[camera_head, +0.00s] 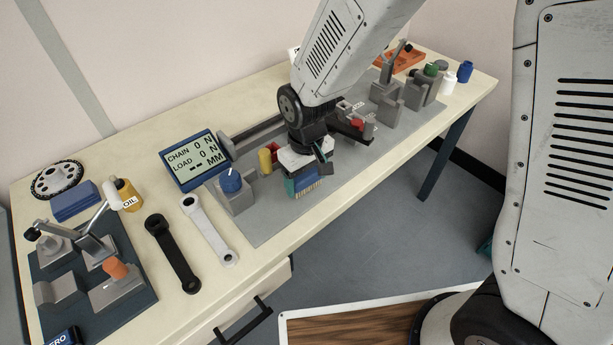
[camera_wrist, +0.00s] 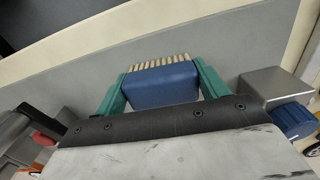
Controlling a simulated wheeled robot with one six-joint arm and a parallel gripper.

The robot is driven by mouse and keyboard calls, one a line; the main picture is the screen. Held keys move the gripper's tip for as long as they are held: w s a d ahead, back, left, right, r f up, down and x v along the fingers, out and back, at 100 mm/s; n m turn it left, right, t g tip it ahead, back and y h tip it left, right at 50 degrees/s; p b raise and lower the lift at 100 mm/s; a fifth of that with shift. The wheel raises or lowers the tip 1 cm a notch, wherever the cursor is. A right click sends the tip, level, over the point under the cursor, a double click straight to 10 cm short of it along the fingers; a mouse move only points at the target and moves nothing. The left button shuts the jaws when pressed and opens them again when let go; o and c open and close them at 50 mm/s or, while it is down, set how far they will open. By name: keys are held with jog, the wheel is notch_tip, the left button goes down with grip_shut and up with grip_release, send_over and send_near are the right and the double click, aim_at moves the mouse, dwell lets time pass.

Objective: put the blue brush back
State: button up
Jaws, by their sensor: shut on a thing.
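My gripper (camera_head: 306,181) has teal fingers shut on the blue brush. In the wrist view the blue brush (camera_wrist: 162,84) sits between the two fingers, its block gripped at both ends. Its pale bristles (camera_wrist: 157,62) point away from the wrist. In the head view the bristles show low between the fingers, over the front part of the grey plate (camera_head: 262,228). My wrist hides most of the brush there. I cannot tell whether the bristles touch the plate.
A grey block with a blue knob (camera_head: 230,181) stands just left of the gripper. A yellow cylinder (camera_head: 265,161) and a red piece are behind it. A display (camera_head: 194,158), a white wrench (camera_head: 210,230) and a black wrench (camera_head: 172,254) lie left. Grey fixtures (camera_head: 388,105) stand right.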

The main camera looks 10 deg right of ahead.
jog(key=shift+f, duration=0.6)
jog(key=o, duration=1.3)
jog(key=shift+c, duration=0.2)
